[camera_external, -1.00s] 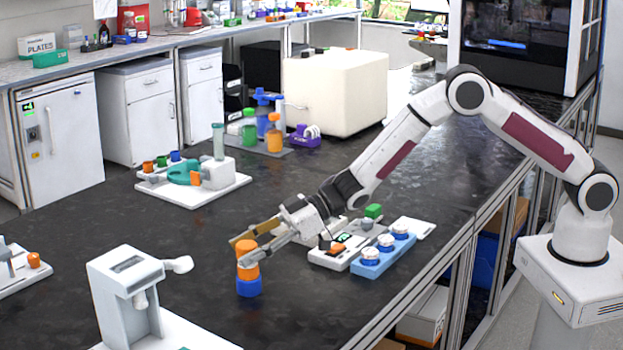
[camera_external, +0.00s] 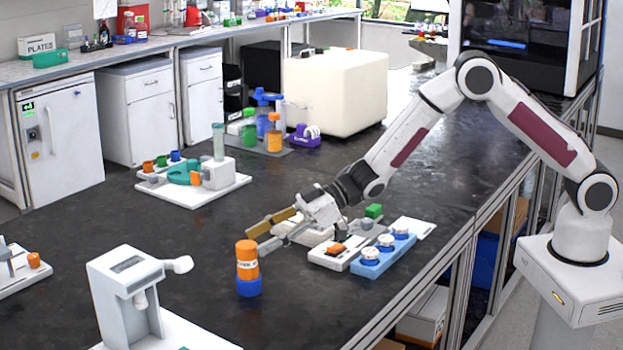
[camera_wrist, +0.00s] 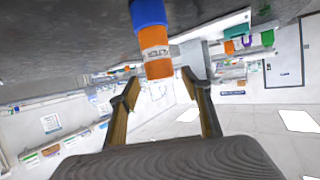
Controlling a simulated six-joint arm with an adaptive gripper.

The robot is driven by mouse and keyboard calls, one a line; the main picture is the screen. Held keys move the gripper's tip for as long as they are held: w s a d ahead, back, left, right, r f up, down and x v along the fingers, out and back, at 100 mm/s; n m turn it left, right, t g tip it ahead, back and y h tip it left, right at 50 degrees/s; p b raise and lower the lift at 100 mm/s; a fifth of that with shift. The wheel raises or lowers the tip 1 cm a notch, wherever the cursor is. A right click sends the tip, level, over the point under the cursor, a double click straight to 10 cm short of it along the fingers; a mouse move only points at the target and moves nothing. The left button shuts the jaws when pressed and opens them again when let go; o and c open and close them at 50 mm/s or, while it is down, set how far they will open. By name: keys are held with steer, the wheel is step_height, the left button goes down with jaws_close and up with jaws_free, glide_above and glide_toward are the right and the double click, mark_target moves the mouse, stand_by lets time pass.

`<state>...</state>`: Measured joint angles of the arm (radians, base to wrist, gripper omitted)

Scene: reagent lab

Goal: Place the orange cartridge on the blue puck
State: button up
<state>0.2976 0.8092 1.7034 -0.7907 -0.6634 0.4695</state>
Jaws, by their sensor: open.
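The orange cartridge (camera_external: 247,260) stands upright on the blue puck (camera_external: 249,287) on the dark bench in the external view. It has a pale label band. In the wrist view the orange cartridge (camera_wrist: 155,52) and blue puck (camera_wrist: 148,13) appear upside down, just beyond the fingertips.
A blue tray (camera_external: 372,266) with several white round pieces and a white device (camera_external: 330,260) with an orange part lie under and beside my wrist. A white dispenser-like instrument (camera_external: 125,290) stands to the left.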

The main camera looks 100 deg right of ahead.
steer(key=v, duration=0.7)
steer(key=shift+s+r, duration=0.2)
steer(key=shift+s, duration=0.15)
steer(key=shift+r, duration=0.1)
stand_by(0.4)
steer(key=s+a+r+m+g+h, duration=0.25)
steer(key=s+r+h, duration=0.25)
steer(key=s+r, duration=1.1)
steer(key=s+a+f+g, duration=0.1)
steer(key=s+a, duration=0.2)
steer(key=s, duration=0.7)
steer(key=s+a+f+g+y, duration=0.1)
steer(key=s+a+g, duration=0.1)
steer(key=s, duration=0.8)
steer(key=s+a+g+y, duration=0.1)
steer(key=s+a, duration=0.3)
steer(key=s, duration=0.6)
steer(key=shift+s+a+f+g, duration=0.15)
steer(key=shift+a+f+g, duration=0.25)
steer(key=shift+g, duration=0.25)
